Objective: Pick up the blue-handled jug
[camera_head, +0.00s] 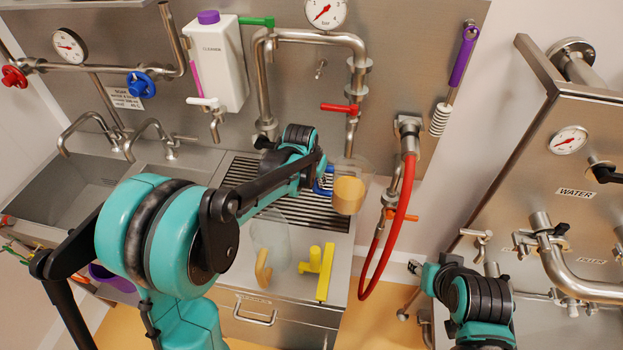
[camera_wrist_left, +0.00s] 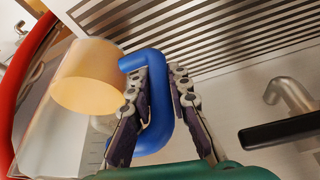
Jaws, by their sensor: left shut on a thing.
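The blue-handled jug (camera_head: 349,193) is clear, with a tan fill in it. It is at the right end of the slatted grate in the head view. I cannot tell whether it touches the surface below. My left gripper (camera_head: 322,184) is at its handle, partly hidden by my wrist. In the left wrist view, the two fingers (camera_wrist_left: 155,98) are shut on the blue handle (camera_wrist_left: 158,82), one on each side of it. The tan fill (camera_wrist_left: 90,76) shows to the left of the fingers.
A clear jug with a yellow handle (camera_head: 263,268) and a yellow tool (camera_head: 325,268) are on the steel counter. A red hose (camera_head: 399,215) hangs just right of the held jug. A red-handled valve (camera_head: 340,108) is above. A sink (camera_head: 75,190) is at left.

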